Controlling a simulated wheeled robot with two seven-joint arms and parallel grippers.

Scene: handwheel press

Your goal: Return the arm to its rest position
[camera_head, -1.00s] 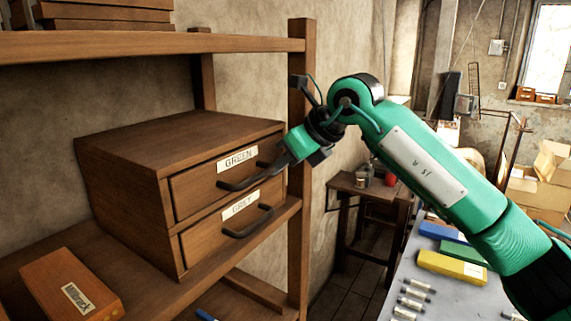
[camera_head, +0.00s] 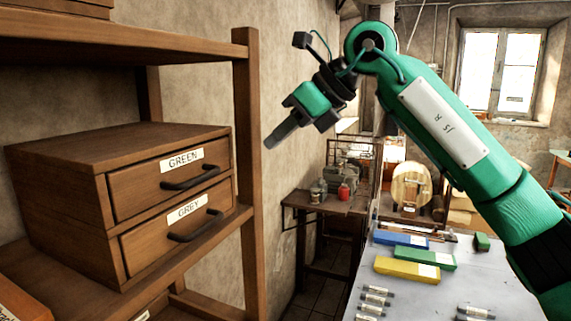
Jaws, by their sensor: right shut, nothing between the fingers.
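My right gripper (camera_head: 272,143) is at the upper middle of the head view, on the green right arm that comes in from the right edge. Its fingers are shut with nothing between them and point down and left. It is held in the air, apart from the wooden drawer cabinet (camera_head: 60,153). The drawer labelled GREEN (camera_head: 140,192) and the drawer labelled GREY (camera_head: 150,240) below it both look closed, each with a dark handle. My left gripper is not in view.
A wooden shelf post (camera_head: 249,170) stands just left of the gripper. A grey table (camera_head: 400,292) at the lower right holds blue, green and yellow boxes and several small cylinders. A small wooden side table (camera_head: 330,205) stands behind, with a red jar on it.

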